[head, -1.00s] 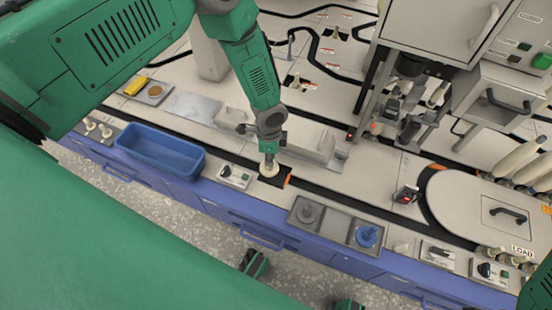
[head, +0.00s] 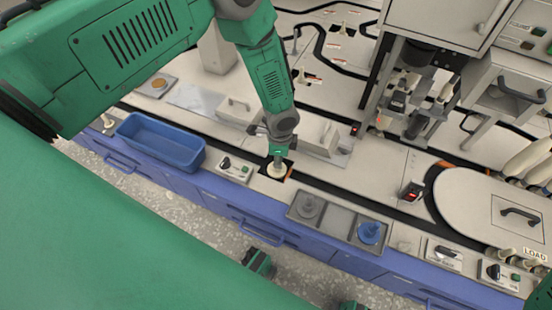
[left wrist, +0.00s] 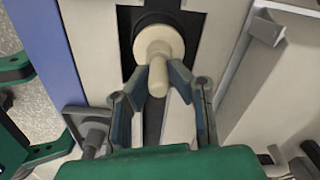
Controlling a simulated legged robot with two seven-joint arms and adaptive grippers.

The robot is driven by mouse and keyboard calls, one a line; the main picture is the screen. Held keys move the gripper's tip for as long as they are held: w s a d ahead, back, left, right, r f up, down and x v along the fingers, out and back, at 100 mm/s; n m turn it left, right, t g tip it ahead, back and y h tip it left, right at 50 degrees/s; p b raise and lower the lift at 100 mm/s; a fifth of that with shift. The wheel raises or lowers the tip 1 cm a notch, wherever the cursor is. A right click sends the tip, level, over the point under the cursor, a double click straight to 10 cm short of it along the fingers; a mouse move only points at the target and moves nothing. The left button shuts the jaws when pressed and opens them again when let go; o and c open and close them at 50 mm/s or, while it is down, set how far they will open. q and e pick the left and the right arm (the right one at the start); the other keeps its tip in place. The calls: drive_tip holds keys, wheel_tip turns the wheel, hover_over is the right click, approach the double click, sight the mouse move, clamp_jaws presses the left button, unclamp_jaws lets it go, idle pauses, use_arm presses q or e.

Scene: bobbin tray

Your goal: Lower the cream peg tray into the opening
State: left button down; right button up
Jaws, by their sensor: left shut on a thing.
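The cream peg tray (left wrist: 174,39) is a round cream disc with a peg standing up from its middle. It also shows in the head view (head: 277,171), below my left gripper (head: 279,156). In the left wrist view my left gripper (left wrist: 157,76) is shut on the peg, one finger on each side. The opening (left wrist: 192,20) is a dark square in the pale bench top. The disc lies within its outline in both views and hides its middle. I cannot tell whether the disc is above the opening or inside it. My right gripper is not seen.
A blue bin (head: 160,144) stands to the left. A small switch box (head: 236,169) is close left of the opening. A grey tray (head: 338,219) with a grey and a blue piece lies to the right. Pale blocks with handles (head: 319,136) stand just behind.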

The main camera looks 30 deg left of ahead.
use_arm(q)
drive_tip(key=shift+d+r, duration=0.15)
drive_tip(key=shift+d, duration=0.2)
drive_tip(key=shift+a, duration=0.3)
drive_tip(key=shift+s+a+f, duration=0.1)
drive_tip(key=shift+a+f, duration=0.05)
drive_tip(key=shift+a, duration=0.35)
drive_tip(key=shift+a+f, duration=0.15)
drive_tip(key=shift+a, duration=0.35)
drive_tip(key=shift+d, duration=0.3)
drive_tip(key=shift+d+r, duration=0.2)
drive_tip(key=shift+d, duration=0.25)
drive_tip(key=shift+a+f, duration=0.15)
drive_tip(key=shift+a, duration=0.65)
drive_tip(key=shift+d, duration=0.4)
drive_tip(key=shift+a+r+p, duration=0.3)
drive_tip(key=shift+r+p, duration=0.15)
drive_tip(key=shift+p, duration=0.05)
drive_tip(key=shift+d+r+p, duration=0.2)
drive_tip(key=shift+r+p, duration=0.15)
drive_tip(key=shift+r, duration=0.1)
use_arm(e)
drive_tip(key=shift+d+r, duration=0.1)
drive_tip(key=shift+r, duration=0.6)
use_arm(q)
drive_tip(key=shift+a, duration=0.1)
drive_tip(key=shift+d, duration=0.2)
